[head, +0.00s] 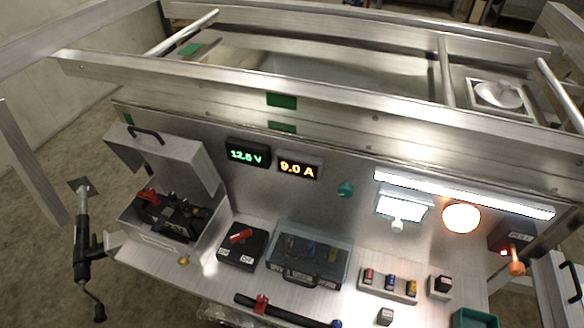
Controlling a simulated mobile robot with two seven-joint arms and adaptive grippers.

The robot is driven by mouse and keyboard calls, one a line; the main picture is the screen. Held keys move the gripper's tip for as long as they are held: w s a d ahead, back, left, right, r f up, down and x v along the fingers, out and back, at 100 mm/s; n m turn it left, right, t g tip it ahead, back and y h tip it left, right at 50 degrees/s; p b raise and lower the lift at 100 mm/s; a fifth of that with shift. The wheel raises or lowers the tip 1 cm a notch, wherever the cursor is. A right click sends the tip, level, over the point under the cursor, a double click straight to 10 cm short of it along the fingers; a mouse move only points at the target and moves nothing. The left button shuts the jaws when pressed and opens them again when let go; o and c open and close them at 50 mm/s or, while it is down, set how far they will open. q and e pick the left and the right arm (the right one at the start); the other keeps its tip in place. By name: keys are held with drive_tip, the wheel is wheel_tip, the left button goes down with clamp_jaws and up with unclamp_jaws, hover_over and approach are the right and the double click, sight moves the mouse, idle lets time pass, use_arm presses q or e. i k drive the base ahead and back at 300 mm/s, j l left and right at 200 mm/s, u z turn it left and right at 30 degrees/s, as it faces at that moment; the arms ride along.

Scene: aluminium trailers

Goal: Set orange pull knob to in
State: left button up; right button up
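The orange pull knob (516,268) is at the right side of the head view. It sits below a small dark box (508,236) with a lit red light and small lettering that I cannot read surely. A short orange stem shows between the knob and the box, so the knob appears to stand out from it. Neither of my grippers is in view, and nothing touches the knob.
A lit round orange lamp (461,218) is left of the knob. An open metal panel (562,290) stands at the right edge. A teal bin (474,318), small switches (390,283) and a clear-lidded case (306,262) occupy the bench (345,305).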

sight(516, 269)
drive_tip(key=z, duration=1.55)
